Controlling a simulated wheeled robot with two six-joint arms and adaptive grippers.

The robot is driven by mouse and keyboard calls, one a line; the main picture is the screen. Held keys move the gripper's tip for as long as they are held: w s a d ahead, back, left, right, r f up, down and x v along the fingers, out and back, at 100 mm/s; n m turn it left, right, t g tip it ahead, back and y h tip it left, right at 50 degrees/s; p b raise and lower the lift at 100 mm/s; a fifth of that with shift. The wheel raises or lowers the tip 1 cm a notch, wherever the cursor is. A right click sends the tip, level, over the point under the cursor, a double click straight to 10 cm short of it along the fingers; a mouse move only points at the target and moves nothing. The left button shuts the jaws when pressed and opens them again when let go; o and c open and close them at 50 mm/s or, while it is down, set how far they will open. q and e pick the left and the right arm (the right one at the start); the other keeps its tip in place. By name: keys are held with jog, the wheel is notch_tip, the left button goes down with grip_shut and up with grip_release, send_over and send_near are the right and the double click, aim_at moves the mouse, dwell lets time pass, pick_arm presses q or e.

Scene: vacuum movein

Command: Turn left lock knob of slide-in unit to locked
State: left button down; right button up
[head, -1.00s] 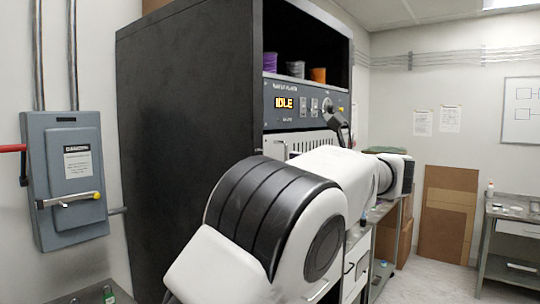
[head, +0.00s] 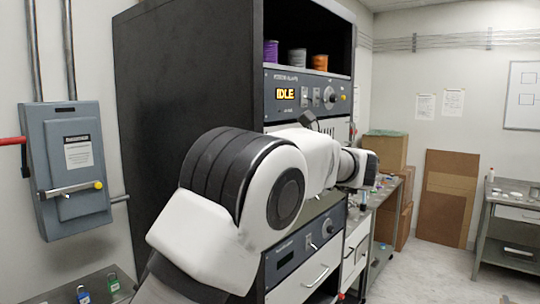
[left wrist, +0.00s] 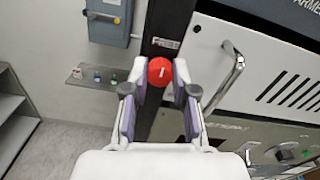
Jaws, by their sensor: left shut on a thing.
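In the left wrist view, the red round lock knob (left wrist: 161,70) with a white pointer line sits on the dark rack post, beside the slide-in unit's pale vented front (left wrist: 262,75). A small label (left wrist: 165,43) above the knob appears to read FREE. My left gripper (left wrist: 160,84) is shut on the knob, with one finger on each side of it. The pointer line looks slightly tilted. In the head view, my left arm covers the knob and most of the unit's front, and the gripper's fingers are hidden. My right gripper is in neither view.
The black rack (head: 185,110) has an upper panel reading IDLE (head: 285,94) and spools on its shelf. A bar handle (left wrist: 229,75) stands out just right of the knob. A grey switch box (head: 70,165) hangs on the left wall. Free floor shows at the right.

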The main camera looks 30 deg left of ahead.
pick_arm(q)
jog(key=shift+r, duration=0.1)
jog(key=shift+r+m+b, duration=0.2)
jog(key=shift+m+b, duration=1.45)
jog(key=shift+m, duration=7.25)
jog(key=c, duration=1.1)
grip_release()
jog(key=shift+c, duration=0.2)
jog(key=shift+o, duration=1)
jog(key=shift+f, duration=0.2)
